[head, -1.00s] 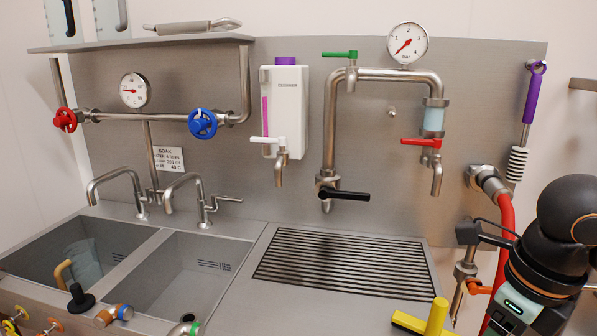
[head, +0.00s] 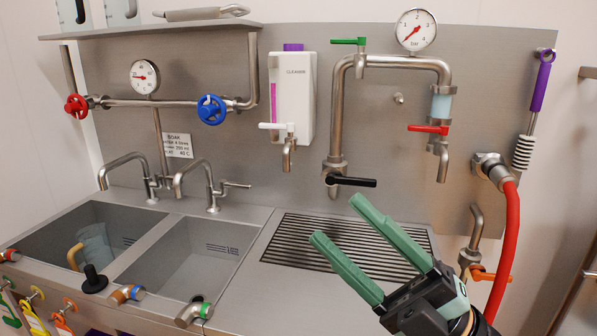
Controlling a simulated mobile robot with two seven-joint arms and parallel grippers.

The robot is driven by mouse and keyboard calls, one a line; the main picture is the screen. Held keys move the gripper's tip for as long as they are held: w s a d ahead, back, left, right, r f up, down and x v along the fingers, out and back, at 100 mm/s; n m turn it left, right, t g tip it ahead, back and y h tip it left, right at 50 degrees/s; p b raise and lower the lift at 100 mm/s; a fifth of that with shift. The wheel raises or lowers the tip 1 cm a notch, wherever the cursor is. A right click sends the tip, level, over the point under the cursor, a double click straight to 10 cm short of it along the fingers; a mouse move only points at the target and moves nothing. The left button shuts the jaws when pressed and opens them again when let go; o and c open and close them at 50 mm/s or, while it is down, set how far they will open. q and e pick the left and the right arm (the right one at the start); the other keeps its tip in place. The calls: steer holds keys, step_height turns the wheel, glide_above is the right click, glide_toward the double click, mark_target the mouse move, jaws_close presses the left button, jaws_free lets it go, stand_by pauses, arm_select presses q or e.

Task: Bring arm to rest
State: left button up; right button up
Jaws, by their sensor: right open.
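My right gripper (head: 338,238) comes in from the lower right in the head view. Its two green fingers are spread apart with nothing between them. It is in front of the slatted drain grate (head: 290,237) and hides part of it. My left gripper is not in the head view.
Two sink basins (head: 195,262) lie at the left, with a clear jug (head: 97,248) in the left one. Taps, a cleaner dispenser (head: 292,98) and pipes with gauges line the back panel. A red hose (head: 512,240) hangs at the right, beside an orange-handled valve (head: 490,275).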

steer(key=w+d+f+m+t+h, duration=0.55)
steer(key=m+t+h, duration=0.55)
steer(key=m, duration=0.3)
steer(key=w+d+f+m+g+h, duration=0.1)
steer(key=d+f+m+g+h, duration=0.1)
steer(key=d+f+m+h, duration=0.4)
steer(key=w+d+f+m+g+h, duration=0.2)
steer(key=f+m+h, duration=0.25)
steer(key=f, duration=0.45)
steer(key=s+d+f+m+g+h, duration=0.1)
steer(key=s+f+g, duration=0.3)
steer(key=f, duration=0.3)
steer(key=s+d+f+m+g+h, duration=0.1)
steer(key=s+d+f+g, duration=0.2)
steer(key=f, duration=0.4)
steer(key=s+a+f+g, duration=0.2)
steer(key=s+f+g, duration=0.65)
steer(key=s, duration=0.65)
steer(key=w+a+f+t+y+p, duration=0.2)
steer(key=w+a+f+t+p, duration=0.1)
steer(key=f+t, duration=0.3)
steer(key=shift+w+a+f+m+t+p, duration=0.4)
steer(key=shift+w+a+f, duration=0.2)
steer(key=shift+f, duration=0.7)
steer(key=shift+y, duration=0.25)
